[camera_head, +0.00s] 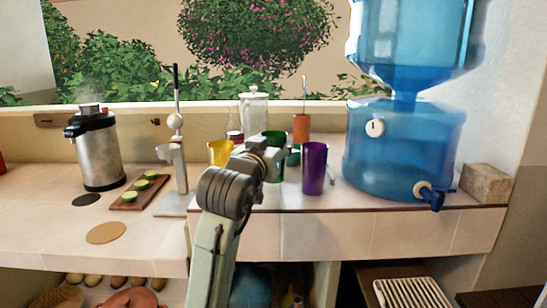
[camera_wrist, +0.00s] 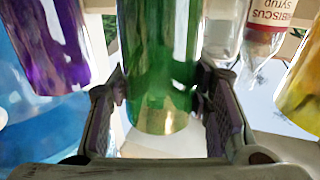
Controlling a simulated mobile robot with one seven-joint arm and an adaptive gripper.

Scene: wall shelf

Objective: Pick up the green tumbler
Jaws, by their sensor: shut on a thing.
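The green tumbler (camera_wrist: 160,60) stands between the two fingers of my gripper (camera_wrist: 165,108) in the wrist view. The fingers are closed against its sides. In the head view the green tumbler (camera_head: 276,168) shows just past my gripper (camera_head: 268,158), partly hidden by my wrist. I cannot tell whether its base touches the counter.
A purple tumbler (camera_head: 314,168) stands close on the right and a yellow tumbler (camera_head: 220,153) on the left. Behind are a white lidded jar (camera_head: 254,115) and a terracotta cup (camera_head: 301,128). A large blue water dispenser (camera_head: 400,150) stands at right.

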